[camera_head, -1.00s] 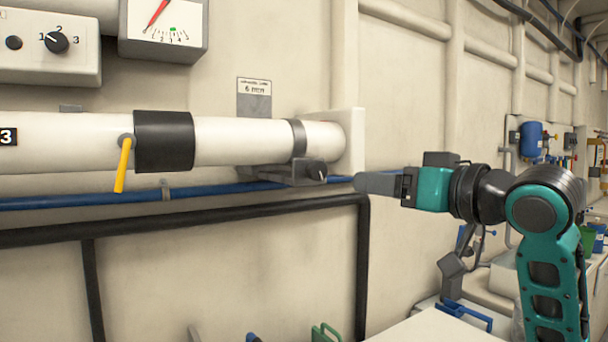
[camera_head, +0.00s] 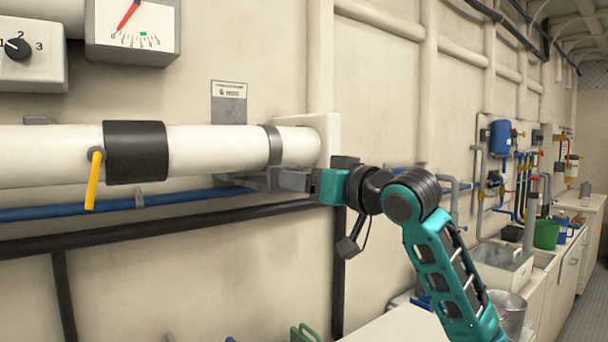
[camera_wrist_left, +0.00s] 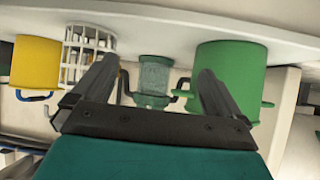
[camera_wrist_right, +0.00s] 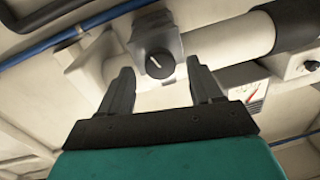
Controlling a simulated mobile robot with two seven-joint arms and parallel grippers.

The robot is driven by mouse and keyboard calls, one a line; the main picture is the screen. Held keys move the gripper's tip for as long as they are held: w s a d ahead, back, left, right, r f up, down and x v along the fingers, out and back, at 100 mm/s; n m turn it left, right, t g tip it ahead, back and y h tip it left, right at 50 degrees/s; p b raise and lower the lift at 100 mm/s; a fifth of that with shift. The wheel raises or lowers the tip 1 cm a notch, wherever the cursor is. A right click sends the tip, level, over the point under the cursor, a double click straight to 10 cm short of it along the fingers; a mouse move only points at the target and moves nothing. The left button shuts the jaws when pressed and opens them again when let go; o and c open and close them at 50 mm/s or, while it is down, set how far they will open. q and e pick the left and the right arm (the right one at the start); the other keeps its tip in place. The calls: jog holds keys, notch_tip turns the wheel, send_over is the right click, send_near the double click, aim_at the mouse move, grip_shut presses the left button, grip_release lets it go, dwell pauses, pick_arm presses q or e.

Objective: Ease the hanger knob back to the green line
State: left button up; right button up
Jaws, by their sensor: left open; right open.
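The hanger knob (camera_wrist_right: 159,64), black with a white pointer mark, sits on a grey bracket (camera_wrist_right: 157,36) under the white pipe (camera_head: 218,146). In the right wrist view it shows between and just beyond the fingertips of my open right gripper (camera_wrist_right: 160,80), with no visible contact. In the head view my right gripper (camera_head: 292,180) covers the knob. The gauge (camera_head: 130,30) has a red needle pointing low left, well left of its green mark (camera_head: 143,34). My left gripper (camera_wrist_left: 156,75) is open and empty, seen only in its wrist view.
A yellow lever (camera_head: 93,182) hangs from the pipe beside a black sleeve (camera_head: 136,152). A blue pipe (camera_head: 110,205) and a dark rail (camera_head: 150,225) run below. The left gripper faces a green pot (camera_wrist_left: 228,80), a yellow pot (camera_wrist_left: 36,62) and a white rack (camera_wrist_left: 86,52).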

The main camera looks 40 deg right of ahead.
jog(key=shift+w, duration=0.5)
